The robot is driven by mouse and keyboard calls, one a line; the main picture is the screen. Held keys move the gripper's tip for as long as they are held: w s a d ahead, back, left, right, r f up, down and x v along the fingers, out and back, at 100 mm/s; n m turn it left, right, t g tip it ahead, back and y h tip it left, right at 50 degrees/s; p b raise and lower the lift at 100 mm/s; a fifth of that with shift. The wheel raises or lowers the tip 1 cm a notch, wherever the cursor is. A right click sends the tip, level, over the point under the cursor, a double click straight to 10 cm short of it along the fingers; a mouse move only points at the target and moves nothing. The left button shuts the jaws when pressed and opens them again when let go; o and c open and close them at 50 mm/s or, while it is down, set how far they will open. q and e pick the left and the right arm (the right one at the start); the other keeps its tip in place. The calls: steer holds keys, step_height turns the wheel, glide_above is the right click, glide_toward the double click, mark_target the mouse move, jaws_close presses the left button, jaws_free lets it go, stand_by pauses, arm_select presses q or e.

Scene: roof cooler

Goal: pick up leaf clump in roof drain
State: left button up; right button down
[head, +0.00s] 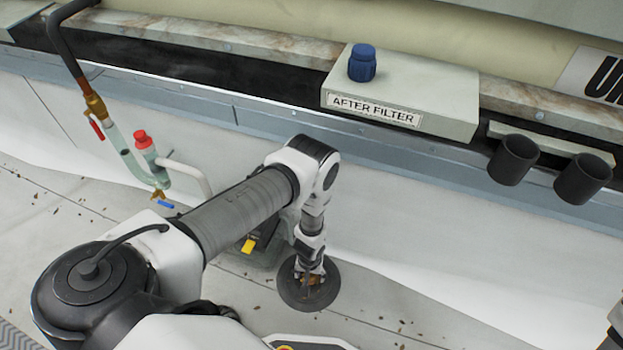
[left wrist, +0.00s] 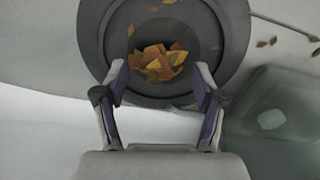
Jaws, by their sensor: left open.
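The leaf clump (left wrist: 157,62), orange and yellow, lies in the middle of the dark round roof drain (left wrist: 232,35). In the head view the drain (head: 322,292) sits on the pale roof, below my left gripper (head: 309,270), and only a bit of the orange leaves shows between the fingers. In the left wrist view my left gripper (left wrist: 160,76) is open, with one finger on each side of the clump. The fingertips appear beside the leaves; contact cannot be told. My right gripper does not show.
A unit with an AFTER FILTER box (head: 400,92) and blue cap (head: 362,62) runs along the back. Two dark cups (head: 513,160) hang at the right. Pipework with a red cap (head: 141,139) stands left. A translucent greenish block (left wrist: 275,115) is beside the drain. Loose leaves dot the roof.

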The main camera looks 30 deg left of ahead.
arm_select(q)
step_height(320, 180, down, 3)
steer(key=shift+r+b, duration=0.2)
steer(key=shift+b, duration=0.1)
steer(key=shift+r, duration=0.15)
steer(key=shift+c, duration=0.4)
steer(key=c, duration=0.8)
steer(key=shift+c, duration=0.2)
steer(key=shift+r, duration=0.15)
